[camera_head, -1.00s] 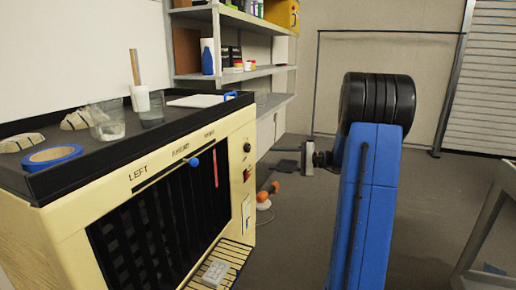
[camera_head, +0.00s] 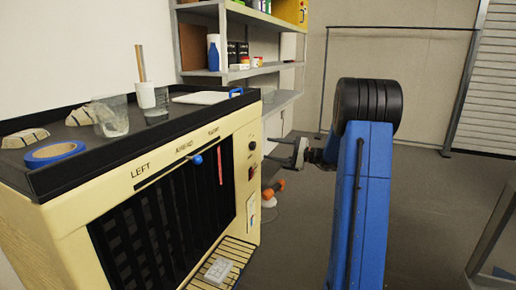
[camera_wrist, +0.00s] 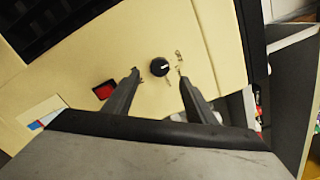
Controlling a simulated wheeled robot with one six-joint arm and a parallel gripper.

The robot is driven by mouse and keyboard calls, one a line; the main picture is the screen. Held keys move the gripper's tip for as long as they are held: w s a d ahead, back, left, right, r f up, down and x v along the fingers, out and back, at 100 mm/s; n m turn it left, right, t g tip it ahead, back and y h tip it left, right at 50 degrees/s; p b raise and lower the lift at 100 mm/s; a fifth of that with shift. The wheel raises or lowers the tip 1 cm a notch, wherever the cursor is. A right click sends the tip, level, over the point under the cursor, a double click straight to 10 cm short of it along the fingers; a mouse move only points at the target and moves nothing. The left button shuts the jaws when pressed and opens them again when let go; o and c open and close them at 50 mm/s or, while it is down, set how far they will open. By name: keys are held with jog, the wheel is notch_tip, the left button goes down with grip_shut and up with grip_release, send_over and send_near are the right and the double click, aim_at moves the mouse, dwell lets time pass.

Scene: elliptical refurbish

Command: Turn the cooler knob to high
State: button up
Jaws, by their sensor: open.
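The cooler (camera_head: 75,222) is a cream cabinet with a dark louvred front, at the left in the head view. Its small black knob (camera_head: 252,145) sits high on the right part of the front. In the wrist view the knob (camera_wrist: 160,67) is round and black with a pale pointer line, and small marks lie beside it on the panel. My gripper (camera_head: 282,152) is open and faces the panel, a little right of the knob. In the wrist view the two fingers of my gripper (camera_wrist: 158,72) stand on either side of the knob, apart from it. The knob's setting words are too small to read.
A red switch (camera_wrist: 103,91) is beside the knob on the panel. A blue-tipped lever (camera_head: 197,160) sticks out above the louvres. Cups, blue tape (camera_head: 55,152) and a white board lie on the cooler's top tray. An orange tool (camera_head: 272,190) is on the floor behind.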

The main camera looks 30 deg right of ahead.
aim_at(255, 146)
jog(key=x, duration=0.7)
jog(key=c, duration=1)
